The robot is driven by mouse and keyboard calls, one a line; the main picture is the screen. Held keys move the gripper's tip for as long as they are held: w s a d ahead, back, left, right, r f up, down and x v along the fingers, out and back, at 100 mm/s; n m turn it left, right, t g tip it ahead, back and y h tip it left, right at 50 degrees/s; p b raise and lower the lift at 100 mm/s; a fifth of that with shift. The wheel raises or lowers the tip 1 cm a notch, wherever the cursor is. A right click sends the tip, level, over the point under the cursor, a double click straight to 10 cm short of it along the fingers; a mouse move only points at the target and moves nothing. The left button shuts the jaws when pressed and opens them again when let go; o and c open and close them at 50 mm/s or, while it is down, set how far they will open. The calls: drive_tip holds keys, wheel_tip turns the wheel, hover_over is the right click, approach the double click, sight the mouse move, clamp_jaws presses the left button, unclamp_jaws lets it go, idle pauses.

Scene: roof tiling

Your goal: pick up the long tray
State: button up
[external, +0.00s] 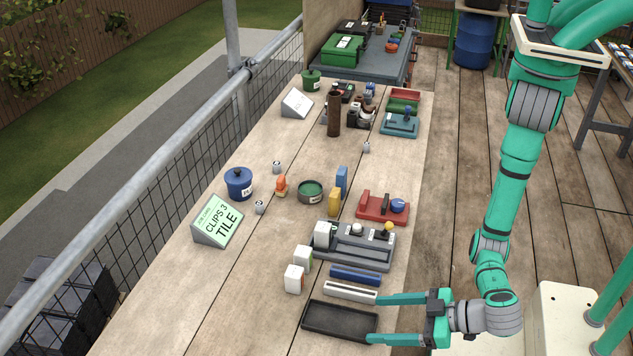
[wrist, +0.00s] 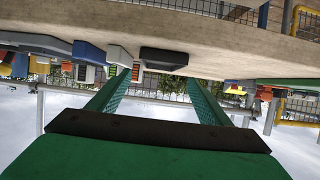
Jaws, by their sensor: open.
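A long, shallow black tray (external: 340,320) lies flat on the near end of the wooden bench. It also shows in the wrist view (wrist: 165,57), where the picture is upside down. My gripper (external: 360,318) is open and level, reaching in from the right at the tray's right end. One finger is on the far side and one on the near side. In the wrist view the tray appears ahead, between the two green fingertips (wrist: 160,79). Nothing is held. Whether either finger touches the tray cannot be told.
A narrow white bar-like tray (external: 350,292) lies close beyond the black tray, near my far finger. A blue one (external: 356,275) and a grey tray with items (external: 365,257) lie beyond. White blocks (external: 294,279) stand to the left. The bench is clear left of the black tray.

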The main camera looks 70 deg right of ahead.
approach(326, 319)
drive_tip(key=x, duration=0.4)
drive_tip(key=shift+w+f, duration=0.1)
drive_tip(key=shift+w, duration=0.15)
drive_tip(key=shift+c, duration=0.6)
drive_tip(key=c, duration=0.9)
